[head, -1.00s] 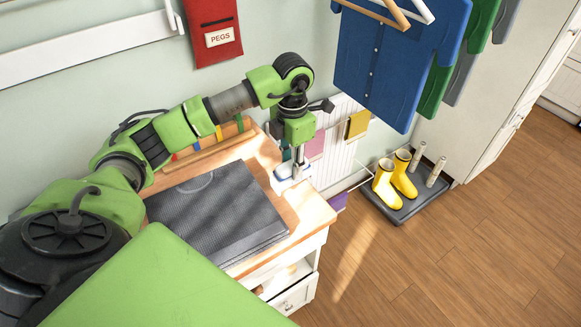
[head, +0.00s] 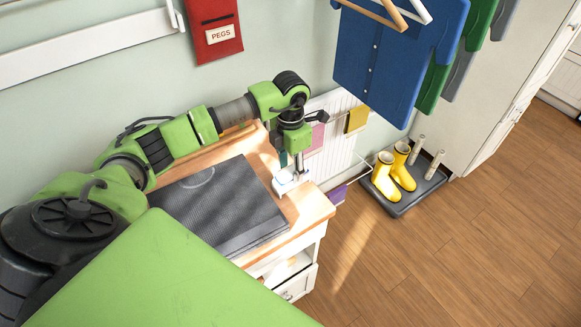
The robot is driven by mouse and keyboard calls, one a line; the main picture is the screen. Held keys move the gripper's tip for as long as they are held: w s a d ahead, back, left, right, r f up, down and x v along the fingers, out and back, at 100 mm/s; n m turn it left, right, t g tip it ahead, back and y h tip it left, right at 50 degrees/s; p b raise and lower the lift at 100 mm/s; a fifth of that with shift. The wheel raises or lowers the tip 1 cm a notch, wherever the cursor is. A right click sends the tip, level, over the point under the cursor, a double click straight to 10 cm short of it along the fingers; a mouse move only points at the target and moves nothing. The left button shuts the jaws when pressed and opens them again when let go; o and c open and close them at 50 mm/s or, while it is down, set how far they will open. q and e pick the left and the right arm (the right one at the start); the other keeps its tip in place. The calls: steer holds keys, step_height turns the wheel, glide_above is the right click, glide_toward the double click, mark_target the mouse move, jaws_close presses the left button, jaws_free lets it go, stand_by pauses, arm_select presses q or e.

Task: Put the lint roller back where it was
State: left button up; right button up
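A small white item with some blue (head: 284,182) is at the far right part of the wooden worktop, right at my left gripper's fingertips. It may be the lint roller; it is too small to be sure. My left gripper (head: 299,166) points down from its green wrist over this spot, close to the worktop's back right edge. The fingers show edge-on, so I cannot tell if they are closed on the item or just beside it. My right gripper is not in view.
A dark ribbed mat (head: 220,210) covers much of the worktop (head: 312,206). A white slatted panel (head: 335,125) with coloured cloths stands behind the gripper. Blue shirt (head: 395,60) hangs to the right. Yellow boots (head: 385,180) stand in a dark tray (head: 405,207); wooden floor is clear.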

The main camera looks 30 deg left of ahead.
mark_target(291, 167)
arm_select(q)
steer(key=shift+r, duration=0.15)
step_height(291, 167, up, 12)
steer(key=b, duration=0.4)
stand_by(0.3)
